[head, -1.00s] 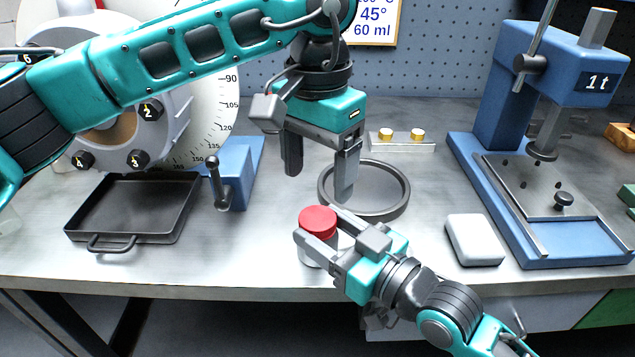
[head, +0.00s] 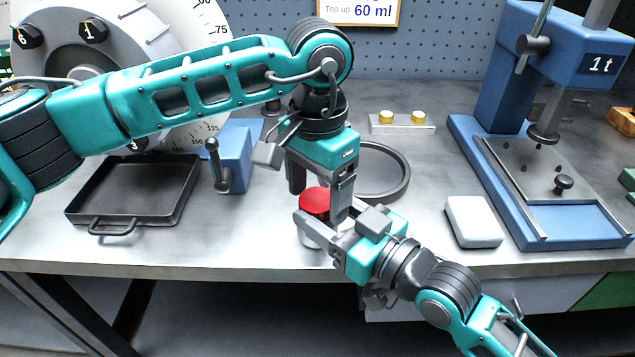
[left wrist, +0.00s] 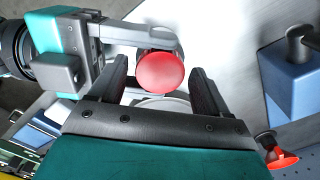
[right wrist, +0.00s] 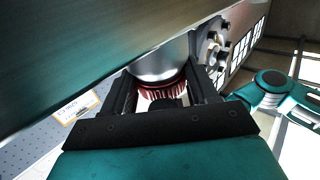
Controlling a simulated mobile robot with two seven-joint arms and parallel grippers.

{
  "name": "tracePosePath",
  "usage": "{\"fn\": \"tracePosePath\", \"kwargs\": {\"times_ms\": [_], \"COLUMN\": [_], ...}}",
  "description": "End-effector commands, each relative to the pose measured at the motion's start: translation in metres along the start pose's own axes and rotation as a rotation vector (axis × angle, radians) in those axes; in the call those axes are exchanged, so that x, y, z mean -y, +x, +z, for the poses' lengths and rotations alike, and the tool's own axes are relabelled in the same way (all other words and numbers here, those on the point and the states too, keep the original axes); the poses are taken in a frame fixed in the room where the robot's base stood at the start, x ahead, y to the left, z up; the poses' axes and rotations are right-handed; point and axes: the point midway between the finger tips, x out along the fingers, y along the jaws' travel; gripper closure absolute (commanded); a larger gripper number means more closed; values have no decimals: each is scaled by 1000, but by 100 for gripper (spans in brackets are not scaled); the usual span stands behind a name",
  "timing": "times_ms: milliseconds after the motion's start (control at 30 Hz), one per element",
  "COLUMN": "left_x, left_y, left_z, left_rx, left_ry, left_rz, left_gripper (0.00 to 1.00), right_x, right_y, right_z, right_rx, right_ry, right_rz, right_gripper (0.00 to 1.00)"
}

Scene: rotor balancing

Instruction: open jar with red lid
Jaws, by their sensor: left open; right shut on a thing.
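The jar (head: 312,239) stands near the front edge of the bench, with its red lid (head: 314,202) on top. My right gripper (head: 318,232) is shut on the jar from the front right, below the lid; the right wrist view shows the jar's body (right wrist: 160,66) and ribbed lid (right wrist: 163,90) between its fingers. My left gripper (head: 318,193) points down just above and behind the lid, its fingers apart. In the left wrist view the lid (left wrist: 160,72) lies between and beyond the open fingertips (left wrist: 158,78). Whether the fingers touch the lid cannot be told.
A grey ring (head: 403,187) lies behind the jar. A black tray (head: 180,207) and a blue block with a handle (head: 237,165) are to the left. A white box (head: 473,222) and a blue press (head: 590,230) stand right. Clear bench lies between tray and jar.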

Motion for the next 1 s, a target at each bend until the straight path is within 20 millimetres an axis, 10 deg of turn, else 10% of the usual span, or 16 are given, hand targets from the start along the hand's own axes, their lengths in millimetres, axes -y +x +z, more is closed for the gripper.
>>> {"fn": "tracePosePath", "kwargs": {"times_ms": [633, 1000], "left_x": [0, 0], "left_y": [0, 0], "left_z": [0, 0], "left_rx": [0, 0], "left_ry": [0, -259], "left_rz": [1, 1], "left_gripper": [80, 82], "right_x": [0, 0], "right_y": [0, 0], "right_z": [3, 3], "right_rx": [7, 8], "right_ry": [2, 2], "right_rz": [-1, -1], "right_gripper": [100, 100]}}
